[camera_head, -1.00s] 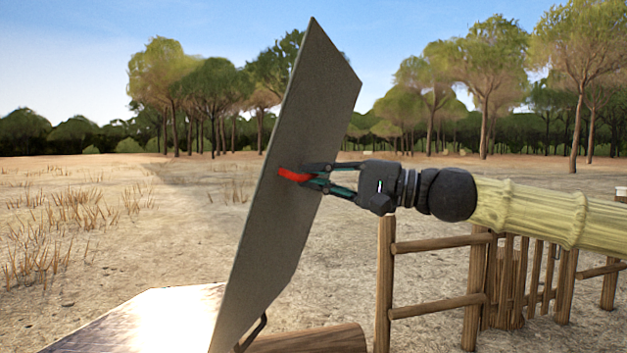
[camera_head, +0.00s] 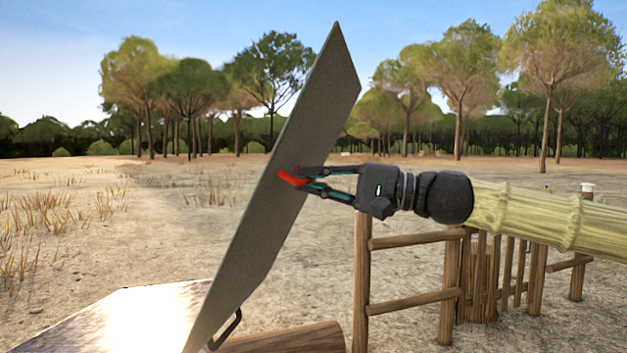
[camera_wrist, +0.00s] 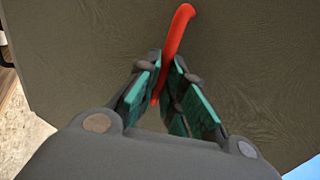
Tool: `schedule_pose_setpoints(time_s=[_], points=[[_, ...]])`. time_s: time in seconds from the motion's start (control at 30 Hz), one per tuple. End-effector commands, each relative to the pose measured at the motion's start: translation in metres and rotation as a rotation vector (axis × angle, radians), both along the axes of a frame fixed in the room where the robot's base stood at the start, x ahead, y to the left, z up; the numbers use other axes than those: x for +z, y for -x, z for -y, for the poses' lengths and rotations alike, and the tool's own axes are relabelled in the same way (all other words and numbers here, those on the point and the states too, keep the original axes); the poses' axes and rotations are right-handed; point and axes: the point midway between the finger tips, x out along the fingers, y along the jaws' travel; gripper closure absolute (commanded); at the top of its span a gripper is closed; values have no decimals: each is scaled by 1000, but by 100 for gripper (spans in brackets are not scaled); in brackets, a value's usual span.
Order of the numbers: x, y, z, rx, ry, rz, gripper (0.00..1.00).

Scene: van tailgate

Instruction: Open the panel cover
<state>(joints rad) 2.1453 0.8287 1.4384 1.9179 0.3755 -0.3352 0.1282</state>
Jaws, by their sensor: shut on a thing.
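The panel cover (camera_head: 285,150) is a large flat grey sheet. It stands steeply, with its top leaning to the right in the head view. It fills most of the wrist view (camera_wrist: 80,50). A red handle (camera_head: 288,178) sits on the panel's face; it shows as a curved red bar in the wrist view (camera_wrist: 178,38). My gripper (camera_head: 303,178) reaches in from the right and is shut on the red handle. In the wrist view the teal finger pads (camera_wrist: 168,95) lie on either side of the handle's lower end.
A shiny flat surface (camera_head: 120,315) lies below the panel at lower left. A dark bracket (camera_head: 226,330) is at the panel's lower edge, with a log (camera_head: 290,340) beside it. A wooden fence (camera_head: 410,290) stands under my arm. Open sandy ground lies behind.

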Motion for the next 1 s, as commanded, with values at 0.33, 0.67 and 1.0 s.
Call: schedule_pose_setpoints(time_s=[0.33,0.67,1.0], points=[[0,0,0,-1,0,0,68],[-2,2,17,-2,-1,0,68],[-7,10,73,-4,-2,1,68]])
